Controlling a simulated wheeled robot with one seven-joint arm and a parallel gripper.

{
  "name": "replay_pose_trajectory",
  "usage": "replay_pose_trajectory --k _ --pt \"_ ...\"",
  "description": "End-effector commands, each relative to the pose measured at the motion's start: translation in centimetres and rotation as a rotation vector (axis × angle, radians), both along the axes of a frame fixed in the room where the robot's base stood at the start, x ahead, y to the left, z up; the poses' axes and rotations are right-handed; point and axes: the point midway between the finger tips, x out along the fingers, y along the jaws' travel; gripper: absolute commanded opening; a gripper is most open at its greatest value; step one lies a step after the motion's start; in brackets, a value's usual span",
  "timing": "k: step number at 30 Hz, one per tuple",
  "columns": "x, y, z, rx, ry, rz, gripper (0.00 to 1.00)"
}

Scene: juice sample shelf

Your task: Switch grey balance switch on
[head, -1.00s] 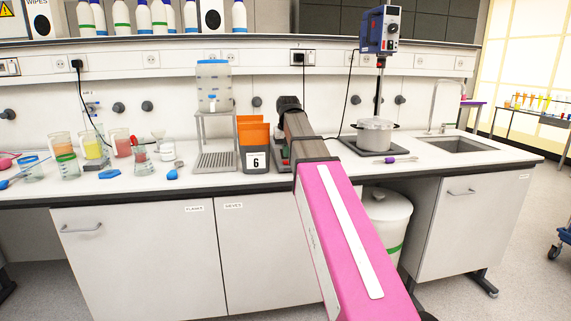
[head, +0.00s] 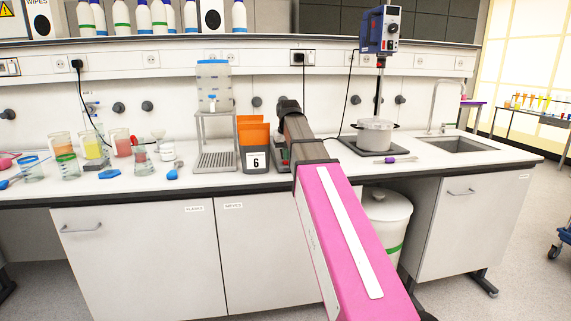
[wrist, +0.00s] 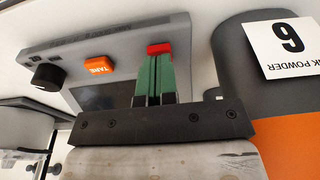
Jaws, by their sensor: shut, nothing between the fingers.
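The grey balance (wrist: 100,47) fills the upper part of the wrist view. On its front face are a black knob (wrist: 47,76), an orange TARE button (wrist: 98,65) and a red switch (wrist: 160,47). My gripper (wrist: 155,60) has its green fingers shut together with nothing between them, tips right at the red switch. I cannot tell whether they press it, nor which way it is set. In the head view, my arm hides most of the balance (head: 281,155), and the fingertips are not visible there.
A grey and orange powder container marked 6 (head: 255,160) stands close beside the balance; it is at the right in the wrist view (wrist: 285,50). A hotplate with a pot (head: 374,133) stands to the right. Beakers crowd the bench's left.

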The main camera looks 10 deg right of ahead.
Motion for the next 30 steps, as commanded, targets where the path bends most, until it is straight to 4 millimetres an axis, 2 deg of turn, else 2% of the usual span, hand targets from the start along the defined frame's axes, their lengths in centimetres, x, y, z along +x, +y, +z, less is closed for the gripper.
replay_pose_trajectory --k 24,30 --pt "-0.02 0.0 -1.03 0.0 0.0 0.0 0.0" --pt "0.03 0.0 -0.65 0.0 -0.001 0.0 0.0"
